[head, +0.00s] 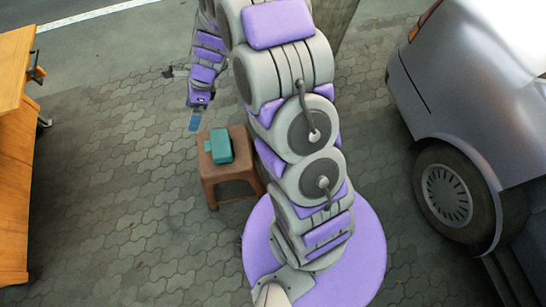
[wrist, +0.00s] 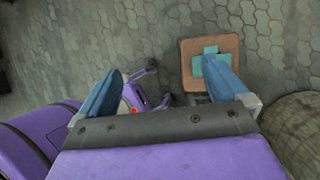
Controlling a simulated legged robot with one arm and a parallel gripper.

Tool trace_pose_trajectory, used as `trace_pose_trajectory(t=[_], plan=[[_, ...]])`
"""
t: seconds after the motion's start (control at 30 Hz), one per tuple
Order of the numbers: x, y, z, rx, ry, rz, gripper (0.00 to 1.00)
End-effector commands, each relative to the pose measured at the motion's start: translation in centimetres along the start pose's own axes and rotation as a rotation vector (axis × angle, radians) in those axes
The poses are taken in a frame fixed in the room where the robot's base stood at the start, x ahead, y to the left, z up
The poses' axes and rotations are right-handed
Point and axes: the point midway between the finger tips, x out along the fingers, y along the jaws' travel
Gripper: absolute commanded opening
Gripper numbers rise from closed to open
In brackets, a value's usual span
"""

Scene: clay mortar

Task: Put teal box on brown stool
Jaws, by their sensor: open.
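The teal box (head: 219,147) rests on the seat of the brown stool (head: 208,174) in the head view. In the wrist view, the teal box (wrist: 200,65) shows on the stool seat (wrist: 188,50), partly hidden behind the right finger. My gripper (head: 195,120) is above and just beyond the stool in the head view, apart from the box. Its two blue fingers (wrist: 160,90) are spread wide in the wrist view, with nothing held between them.
A wooden table or bench (head: 14,150) stands at the left edge. A silver vehicle (head: 470,90) with a dark wheel (head: 443,195) is at the right. Grey paving (head: 120,200) lies clear between the bench and the stool.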

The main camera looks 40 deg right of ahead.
Motion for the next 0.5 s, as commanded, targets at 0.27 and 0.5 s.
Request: trace_pose_trajectory(t=[0.27,0.5], plan=[[-6.8,8.6,1.9,-0.538,0.079,0.063,1.00],[-11.7,16.2,1.0,-0.975,0.163,0.145,1.00]])
